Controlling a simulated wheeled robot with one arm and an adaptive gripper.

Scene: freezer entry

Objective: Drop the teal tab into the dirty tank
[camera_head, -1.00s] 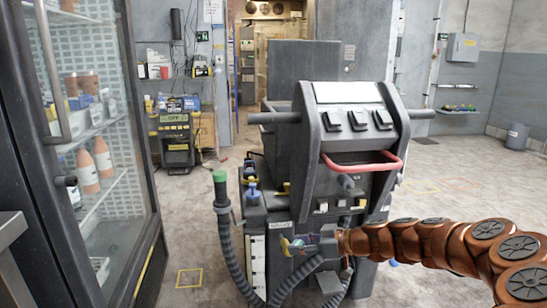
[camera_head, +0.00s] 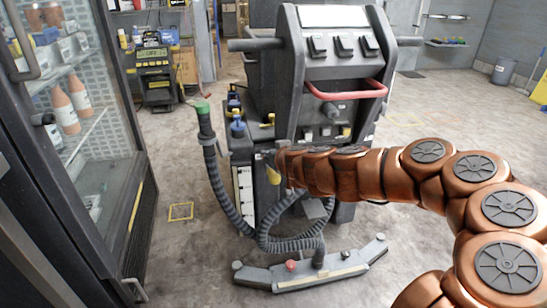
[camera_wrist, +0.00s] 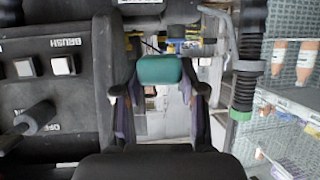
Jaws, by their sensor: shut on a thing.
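The teal tab (camera_wrist: 158,69) is a rounded block between the two dark fingers of my gripper (camera_wrist: 162,92) in the wrist view. My gripper is shut on it. In the head view the end of my arm is low at the front left of a dark grey floor-cleaning machine (camera_head: 335,60), and the tab cannot be made out there. The machine has an open-looking bin behind its control panel. I cannot tell which part is the dirty tank, as no label for it is readable.
A grey hose with a green cap (camera_head: 203,107) stands left of the machine and loops down in front. A squeegee bar (camera_head: 320,272) lies on the floor ahead. A glass-doored cabinet (camera_head: 85,140) stands at left. A red handle (camera_head: 345,90) crosses the machine's front.

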